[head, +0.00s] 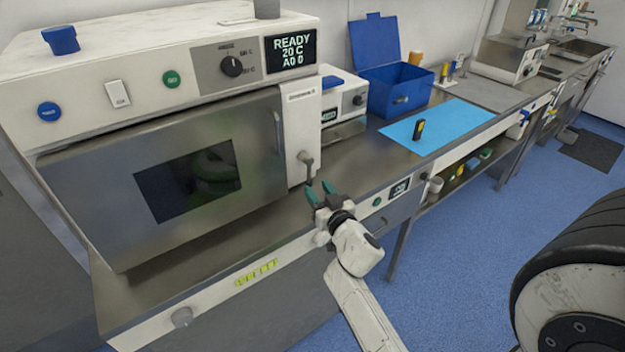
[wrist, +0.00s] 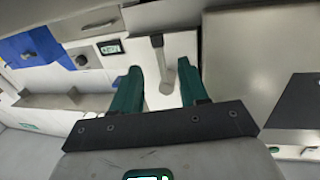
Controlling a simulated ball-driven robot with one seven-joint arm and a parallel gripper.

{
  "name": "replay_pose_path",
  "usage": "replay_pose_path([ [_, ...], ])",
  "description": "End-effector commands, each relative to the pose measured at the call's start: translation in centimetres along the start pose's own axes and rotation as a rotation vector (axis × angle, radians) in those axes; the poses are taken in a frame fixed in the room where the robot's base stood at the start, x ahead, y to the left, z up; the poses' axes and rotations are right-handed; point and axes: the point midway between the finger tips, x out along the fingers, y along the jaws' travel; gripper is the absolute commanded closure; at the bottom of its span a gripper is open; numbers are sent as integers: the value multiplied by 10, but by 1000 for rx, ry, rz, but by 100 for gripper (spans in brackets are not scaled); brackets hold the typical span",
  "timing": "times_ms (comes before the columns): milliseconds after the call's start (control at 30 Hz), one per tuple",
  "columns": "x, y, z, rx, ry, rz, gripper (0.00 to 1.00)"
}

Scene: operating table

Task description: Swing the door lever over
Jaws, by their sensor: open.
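The door lever (head: 306,163) is a grey handle on the white panel at the right side of the steel oven door (head: 95,200). It hangs downward from its pivot. In the wrist view the lever (wrist: 157,42) shows beyond the fingertips, with its grip end (wrist: 167,82) lying between the two green fingers. My gripper (head: 320,190) is open, with the fingers spread, just in front of and below the lever in the head view. It also shows in the wrist view (wrist: 163,88). I cannot tell whether either finger touches the lever. The door looks shut.
To the right stand a small white device (head: 345,95), an open blue box (head: 395,92) and a light-blue mat (head: 455,122) with a small black-and-yellow item (head: 418,129). The steel counter (head: 235,235) runs below the door. Blue floor is free in front.

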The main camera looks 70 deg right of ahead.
Motion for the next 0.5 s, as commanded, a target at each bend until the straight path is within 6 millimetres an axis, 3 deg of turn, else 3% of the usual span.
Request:
replay_pose_path([
  [200,30,0,0,0,0,1,56],
  [500,42,0,0,-1,-1,0,56],
])
